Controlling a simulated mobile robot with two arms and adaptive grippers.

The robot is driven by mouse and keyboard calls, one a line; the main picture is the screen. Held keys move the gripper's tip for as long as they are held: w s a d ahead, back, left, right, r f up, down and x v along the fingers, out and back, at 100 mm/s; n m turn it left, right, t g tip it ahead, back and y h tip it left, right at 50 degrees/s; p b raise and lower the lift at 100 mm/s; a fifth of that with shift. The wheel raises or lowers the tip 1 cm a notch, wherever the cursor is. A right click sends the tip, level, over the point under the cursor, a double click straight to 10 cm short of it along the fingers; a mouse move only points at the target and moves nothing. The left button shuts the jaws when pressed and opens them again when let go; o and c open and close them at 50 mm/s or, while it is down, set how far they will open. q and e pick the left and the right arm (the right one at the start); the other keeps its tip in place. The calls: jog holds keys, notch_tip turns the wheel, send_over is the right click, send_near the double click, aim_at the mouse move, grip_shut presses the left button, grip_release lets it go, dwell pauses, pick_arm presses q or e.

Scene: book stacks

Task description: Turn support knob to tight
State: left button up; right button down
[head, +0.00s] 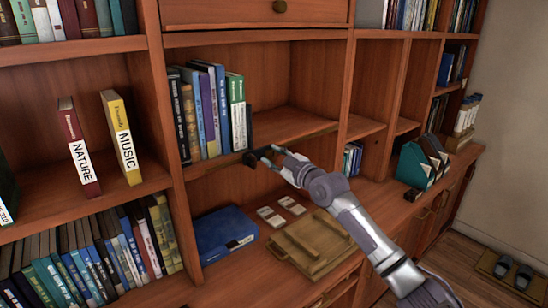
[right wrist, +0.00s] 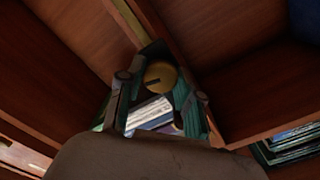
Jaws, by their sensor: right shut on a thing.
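The support knob (right wrist: 160,76) is a round, brass-coloured disc with a dark slot, seen in the right wrist view under a shelf edge. My right gripper (right wrist: 157,88) has its greenish fingers on either side of the knob and is shut on it. In the head view, my right gripper (head: 264,156) reaches up to the front edge of the middle shelf (head: 290,128), beside a small dark part. The knob itself is hard to make out there. I cannot tell how tight it is. My left gripper is not in view.
Several upright books (head: 207,105) stand on the shelf above my gripper. A blue box (head: 222,232), small white cards and a wooden tray (head: 312,243) lie on the counter below. A teal file holder (head: 415,166) stands to the right of my arm.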

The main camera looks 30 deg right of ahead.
jog(key=m+p, duration=0.1)
jog(key=m, duration=0.4)
jog(key=m+p, duration=0.1)
jog(key=m, duration=0.4)
jog(key=m+p, duration=0.2)
jog(key=m, duration=0.3)
jog(key=shift+m, duration=0.4)
jog(key=shift+m+p, duration=0.8)
jog(key=shift+m, duration=1.5)
jog(key=c, duration=0.7)
grip_release()
jog(key=shift+c, duration=0.2)
